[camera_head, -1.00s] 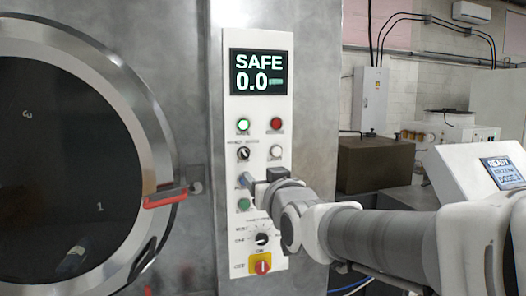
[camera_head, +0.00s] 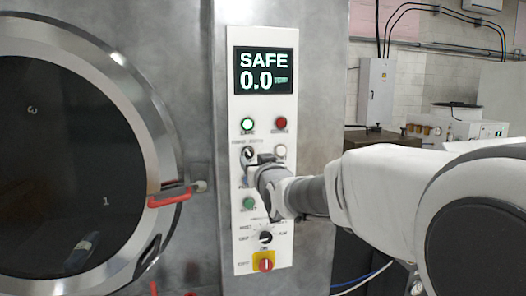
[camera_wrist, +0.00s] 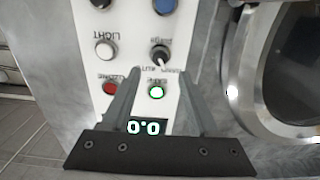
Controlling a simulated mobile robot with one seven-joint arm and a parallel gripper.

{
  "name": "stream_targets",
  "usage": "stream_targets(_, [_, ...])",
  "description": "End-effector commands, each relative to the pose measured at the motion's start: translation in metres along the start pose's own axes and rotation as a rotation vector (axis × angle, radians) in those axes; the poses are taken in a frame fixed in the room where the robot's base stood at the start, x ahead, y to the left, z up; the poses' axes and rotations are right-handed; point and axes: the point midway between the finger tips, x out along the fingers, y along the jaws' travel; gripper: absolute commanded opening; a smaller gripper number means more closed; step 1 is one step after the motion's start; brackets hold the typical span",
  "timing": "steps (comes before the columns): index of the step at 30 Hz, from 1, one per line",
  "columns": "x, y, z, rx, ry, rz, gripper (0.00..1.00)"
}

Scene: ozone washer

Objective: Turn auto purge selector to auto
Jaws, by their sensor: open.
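The auto purge selector is a small black knob (camera_head: 248,153) on the white control panel (camera_head: 240,235), below the green lamp. In the wrist view the selector (camera_wrist: 160,54) appears upside down, just beyond the fingertips, with a purge label beside it. My gripper (camera_wrist: 162,70) is open, its two fingers spread on either side of the selector in the picture. In the head view my gripper (camera_head: 256,162) is at the panel, close to the knob's lower right. I cannot tell whether the fingers touch the knob. The knob's exact setting is hard to read.
A green lamp (camera_head: 247,125), red lamp (camera_head: 280,123) and white button (camera_head: 280,151) surround the selector. A lower dial (camera_head: 265,238) and red-yellow switch (camera_head: 266,262) sit below. The round door (camera_head: 60,160) with its red handle (camera_head: 170,198) is left.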

Motion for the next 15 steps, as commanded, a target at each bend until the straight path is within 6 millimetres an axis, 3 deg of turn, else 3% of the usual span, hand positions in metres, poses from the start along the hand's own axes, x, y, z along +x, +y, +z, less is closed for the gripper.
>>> stream_targets(6, [0.036,0.000,-0.001,-0.002,-0.002,0.000,0.60])
stream_targets(15, [0.064,0.000,0.000,0.000,-0.001,0.000,0.60])
